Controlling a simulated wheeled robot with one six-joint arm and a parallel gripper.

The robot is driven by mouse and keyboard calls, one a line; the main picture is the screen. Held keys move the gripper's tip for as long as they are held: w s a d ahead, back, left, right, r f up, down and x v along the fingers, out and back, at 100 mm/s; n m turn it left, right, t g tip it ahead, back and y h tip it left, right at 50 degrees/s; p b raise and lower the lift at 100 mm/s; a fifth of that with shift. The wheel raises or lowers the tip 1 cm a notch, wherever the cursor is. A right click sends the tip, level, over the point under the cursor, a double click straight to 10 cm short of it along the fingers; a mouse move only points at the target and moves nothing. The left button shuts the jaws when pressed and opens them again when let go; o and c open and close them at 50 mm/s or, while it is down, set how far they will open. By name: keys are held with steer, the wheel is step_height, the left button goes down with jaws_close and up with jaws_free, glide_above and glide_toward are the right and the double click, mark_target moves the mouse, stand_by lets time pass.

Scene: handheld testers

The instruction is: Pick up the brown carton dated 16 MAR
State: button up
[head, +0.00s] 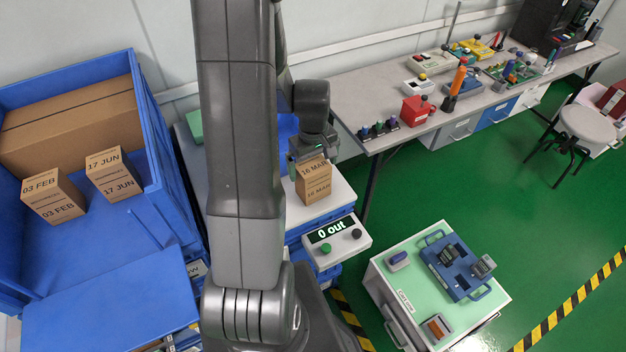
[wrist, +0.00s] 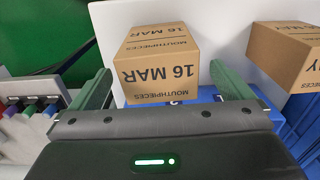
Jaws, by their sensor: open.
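The brown carton dated 16 MAR (head: 314,186) stands on a white surface beside my arm in the head view. In the wrist view the same carton (wrist: 156,76) is upside down in the picture, with "16 MAR" and "MOUTHPIECES" readable. My gripper (head: 307,152) is just above and behind the carton's top in the head view. In the wrist view its two green fingers are spread wide, one on each side of the carton, with gaps to both. The fingers are empty; how far down they reach beside the carton is hard to tell.
A second brown carton (wrist: 288,52) is right of the right finger, its date mostly cut off. Cartons dated 03 FEB (head: 52,197) and 17 JUN (head: 115,175) are in the blue bin (head: 158,150) at left. A "0 out" display box (head: 333,240) is in front of the carton.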

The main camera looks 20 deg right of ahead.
steer(key=shift+w+f+p, duration=0.1)
steer(key=shift+f+p, duration=0.25)
steer(key=shift+f, duration=1.7)
steer(key=shift+c, duration=0.2)
steer(key=c, duration=1)
